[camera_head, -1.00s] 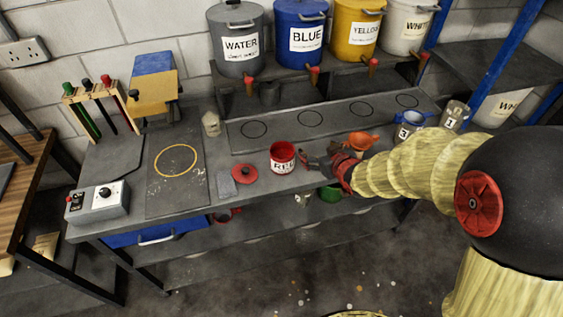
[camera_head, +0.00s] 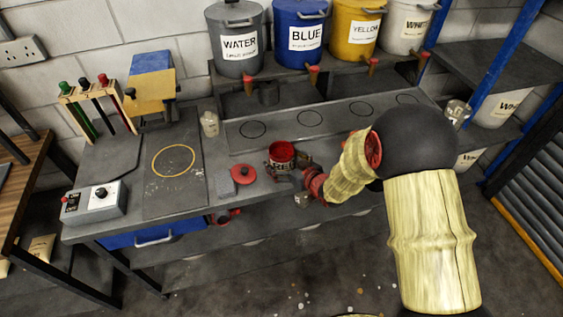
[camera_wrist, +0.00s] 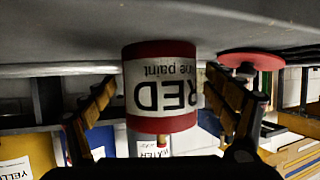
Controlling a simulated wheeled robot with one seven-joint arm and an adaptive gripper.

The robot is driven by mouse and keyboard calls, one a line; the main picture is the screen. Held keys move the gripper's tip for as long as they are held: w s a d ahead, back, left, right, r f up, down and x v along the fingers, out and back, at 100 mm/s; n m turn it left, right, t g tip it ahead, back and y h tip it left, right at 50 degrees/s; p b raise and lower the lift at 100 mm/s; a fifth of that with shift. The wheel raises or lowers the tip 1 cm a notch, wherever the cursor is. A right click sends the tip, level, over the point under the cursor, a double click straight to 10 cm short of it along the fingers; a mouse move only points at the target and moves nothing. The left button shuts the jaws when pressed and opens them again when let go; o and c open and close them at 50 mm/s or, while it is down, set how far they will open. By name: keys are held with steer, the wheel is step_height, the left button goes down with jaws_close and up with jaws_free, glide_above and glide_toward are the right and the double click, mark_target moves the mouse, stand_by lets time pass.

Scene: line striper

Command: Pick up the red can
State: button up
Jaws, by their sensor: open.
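The red can (camera_head: 281,154) stands upright on the grey workbench, open at the top, with a white label. In the wrist view the red can (camera_wrist: 160,88) appears upside down, its "RED paint" label facing the camera. My gripper (camera_head: 281,168) is at the can's near side, low by the bench top. In the wrist view my gripper (camera_wrist: 163,100) is open, one finger on each side of the can, with a small gap visible on each side. The red lid (camera_head: 244,174) lies on the bench left of the can; it also shows in the wrist view (camera_wrist: 251,61).
A grey block (camera_head: 225,184) lies beside the lid. A pale bottle (camera_head: 210,124) stands behind it. A control box (camera_head: 94,203) sits at the bench's left end. Large labelled buckets, including the blue one (camera_head: 300,35), stand on a raised shelf behind. My arm hides the bench's right part.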

steer(key=shift+w+a+f, duration=0.3)
steer(key=shift+w+a, duration=0.05)
steer(key=shift+w, duration=0.2)
steer(key=shift+c, duration=0.7)
steer(key=c, duration=1.7)
steer(key=shift+r, duration=0.15)
steer(key=shift+c, duration=0.2)
